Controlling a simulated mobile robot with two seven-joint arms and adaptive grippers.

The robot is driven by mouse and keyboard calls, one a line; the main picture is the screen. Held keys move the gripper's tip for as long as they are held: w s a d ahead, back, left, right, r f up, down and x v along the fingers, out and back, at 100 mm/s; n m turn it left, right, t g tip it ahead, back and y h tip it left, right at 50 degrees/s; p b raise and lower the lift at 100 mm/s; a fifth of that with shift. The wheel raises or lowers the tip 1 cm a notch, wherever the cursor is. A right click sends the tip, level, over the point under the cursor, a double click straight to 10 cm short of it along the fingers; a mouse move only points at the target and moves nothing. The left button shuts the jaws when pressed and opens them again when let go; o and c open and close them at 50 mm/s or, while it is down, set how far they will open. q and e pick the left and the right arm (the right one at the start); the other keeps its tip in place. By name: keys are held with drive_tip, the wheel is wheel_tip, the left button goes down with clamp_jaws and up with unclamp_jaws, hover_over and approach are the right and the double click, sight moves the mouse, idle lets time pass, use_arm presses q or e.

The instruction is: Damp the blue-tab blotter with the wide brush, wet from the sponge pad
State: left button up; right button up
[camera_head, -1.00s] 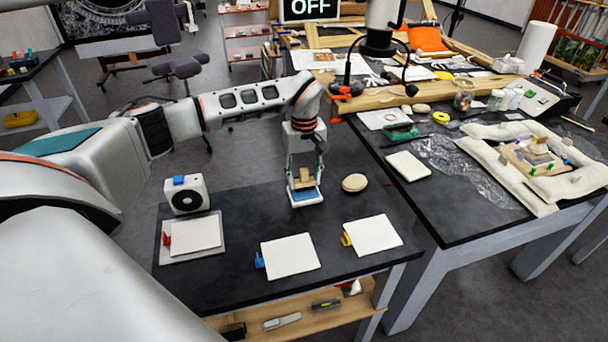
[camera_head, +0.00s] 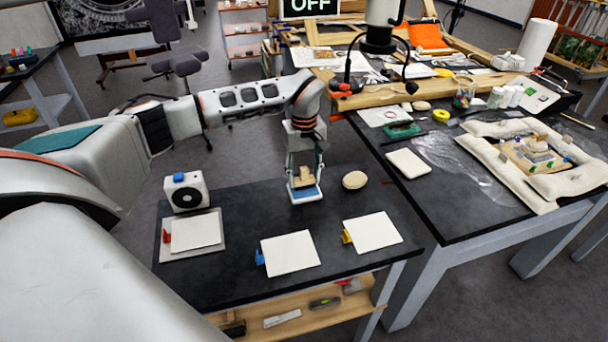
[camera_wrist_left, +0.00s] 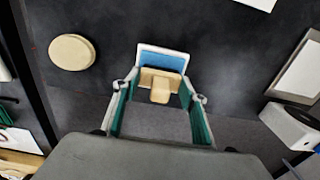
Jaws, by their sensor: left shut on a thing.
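My left gripper (camera_head: 304,170) is shut on the wide brush (camera_head: 305,181), a pale wooden block with a short handle, which also shows between the fingers in the left wrist view (camera_wrist_left: 160,88). The brush is over the blue sponge pad (camera_head: 307,194) in its white tray; the pad shows just beyond it in the left wrist view (camera_wrist_left: 165,61). The bristles are hidden, and I cannot tell whether they touch the pad. The blue-tab blotter (camera_head: 291,253) lies flat near the table's front edge, its blue tab (camera_head: 259,257) at the left. My right gripper is out of view.
A red-tab blotter (camera_head: 196,232) lies left on a grey plate, and a yellow-tab blotter (camera_head: 374,232) lies right. A white device (camera_head: 185,192) with a blue top stands at the back left. A round tan disc (camera_head: 355,180) is right of the pad. Dark tabletop is clear between them.

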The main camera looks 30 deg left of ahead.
sight(304, 168)
use_arm(q)
drive_tip(key=shift+f, duration=0.4)
idle(1.2)
drive_tip(key=shift+r, duration=3.55)
drive_tip(key=shift+d, duration=0.1)
drive_tip(key=s+d+r+m, duration=0.2)
drive_tip(key=s+d+m, duration=0.8)
drive_tip(key=s+d, duration=0.2)
drive_tip(key=shift+s+d+r, duration=0.15)
drive_tip(key=shift+s+d, duration=0.1)
drive_tip(key=shift+s, duration=0.35)
